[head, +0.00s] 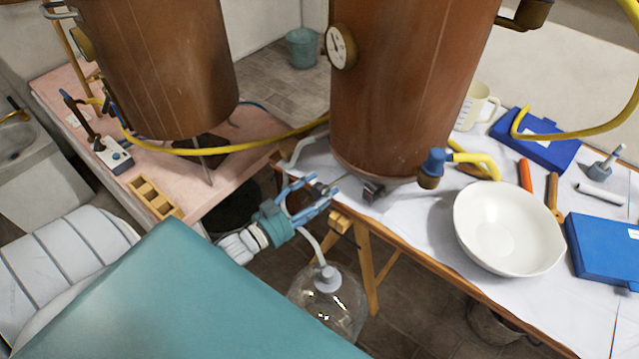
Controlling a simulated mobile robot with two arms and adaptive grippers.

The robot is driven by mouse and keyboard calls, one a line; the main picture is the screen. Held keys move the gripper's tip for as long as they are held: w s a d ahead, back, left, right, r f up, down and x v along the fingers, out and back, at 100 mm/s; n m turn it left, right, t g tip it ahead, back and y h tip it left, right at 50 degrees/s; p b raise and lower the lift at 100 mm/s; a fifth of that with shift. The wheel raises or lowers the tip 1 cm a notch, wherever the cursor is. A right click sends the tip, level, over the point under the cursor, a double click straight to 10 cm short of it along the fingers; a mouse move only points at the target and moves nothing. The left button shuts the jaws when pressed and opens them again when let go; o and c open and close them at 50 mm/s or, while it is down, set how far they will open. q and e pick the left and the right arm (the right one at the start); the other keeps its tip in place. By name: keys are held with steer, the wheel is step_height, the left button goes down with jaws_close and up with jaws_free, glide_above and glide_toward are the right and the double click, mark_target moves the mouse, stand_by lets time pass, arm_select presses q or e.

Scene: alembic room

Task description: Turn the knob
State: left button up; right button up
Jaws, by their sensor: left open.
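A large copper vessel (405,80) stands on the white-covered table. A small dark knob-like fitting (373,191) sticks out low at its front, near the table's edge. I cannot make out its exact shape. My left gripper (321,193), with blue fingers, is just left of this fitting. It is open, its fingertips point toward the fitting, and nothing shows between them. A gap shows between the fingertips and the fitting. A blue-capped fitting (434,162) sits at the vessel's lower right beside a yellow hose. My right gripper is not in view.
A white bowl (508,228) and blue cases (604,250) lie on the table at right. A glass bottle (328,305) with a tube is below my left gripper. A second copper vessel (160,65) stands at left. A yellow hose (235,149) runs between the vessels.

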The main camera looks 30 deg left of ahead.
arm_select(q)
steer(key=v, duration=1.2)
steer(key=shift+f, duration=0.1)
